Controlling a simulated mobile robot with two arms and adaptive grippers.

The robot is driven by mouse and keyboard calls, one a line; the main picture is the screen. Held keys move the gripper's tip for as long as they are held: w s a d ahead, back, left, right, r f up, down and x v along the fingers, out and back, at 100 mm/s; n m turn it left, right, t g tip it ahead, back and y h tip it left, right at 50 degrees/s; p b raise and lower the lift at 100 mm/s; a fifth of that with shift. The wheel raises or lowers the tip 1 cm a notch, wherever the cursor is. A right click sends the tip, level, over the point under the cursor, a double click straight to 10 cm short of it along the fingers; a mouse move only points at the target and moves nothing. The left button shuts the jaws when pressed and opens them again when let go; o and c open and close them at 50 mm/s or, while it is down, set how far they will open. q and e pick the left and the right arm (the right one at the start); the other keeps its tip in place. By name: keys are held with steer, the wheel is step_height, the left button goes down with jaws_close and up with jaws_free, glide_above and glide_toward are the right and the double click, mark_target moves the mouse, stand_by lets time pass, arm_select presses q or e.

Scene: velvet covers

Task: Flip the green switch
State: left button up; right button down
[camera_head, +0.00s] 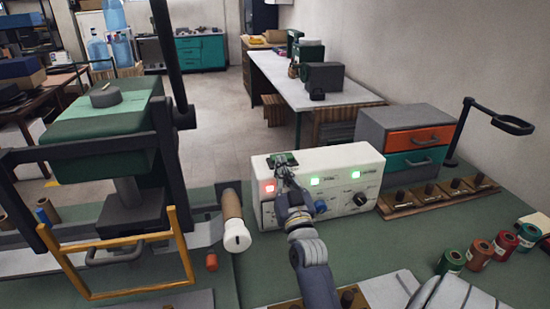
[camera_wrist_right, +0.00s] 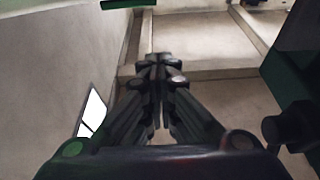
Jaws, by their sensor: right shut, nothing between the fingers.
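A white control box (camera_head: 335,159) stands on the green workbench. Its front has a lit red square (camera_head: 268,188), two lit green squares (camera_head: 314,181) and (camera_head: 362,175), and several knobs. Which of these is the green switch I cannot tell for certain. My right gripper (camera_head: 284,170) is shut and empty at the box's upper left front, between the red square and the nearer green square. Its arm hides part of the box's front. The closed fingers also show in the right wrist view (camera_wrist_right: 161,65). Whether they touch the box is unclear. My left gripper is out of view.
A green press-like machine (camera_head: 110,125) with a yellow frame stands at left. A roll (camera_head: 233,215) lies beside the box. A grey drawer unit (camera_head: 385,125) stands behind right, with knobbed wooden blocks (camera_head: 425,193) before it. Thread spools (camera_head: 480,255) stand at right.

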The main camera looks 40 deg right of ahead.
step_height(320, 180, up, 3)
steer(key=p, duration=0.2)
glide_above(274, 162)
steer(key=s+a, duration=0.2)
steer(key=shift+s+d+f, duration=0.1)
steer(key=shift+d+f, duration=0.05)
steer(key=shift+d, duration=0.1)
step_height(274, 162, down, 3)
steer(key=shift+r, duration=0.15)
steer(key=shift+f, duration=0.8)
steer(key=shift+a+f+n+y+b, duration=0.1)
steer(key=shift+f+n+y+b, duration=0.35)
steer(key=shift+n, duration=0.45)
steer(key=shift+p, duration=0.3)
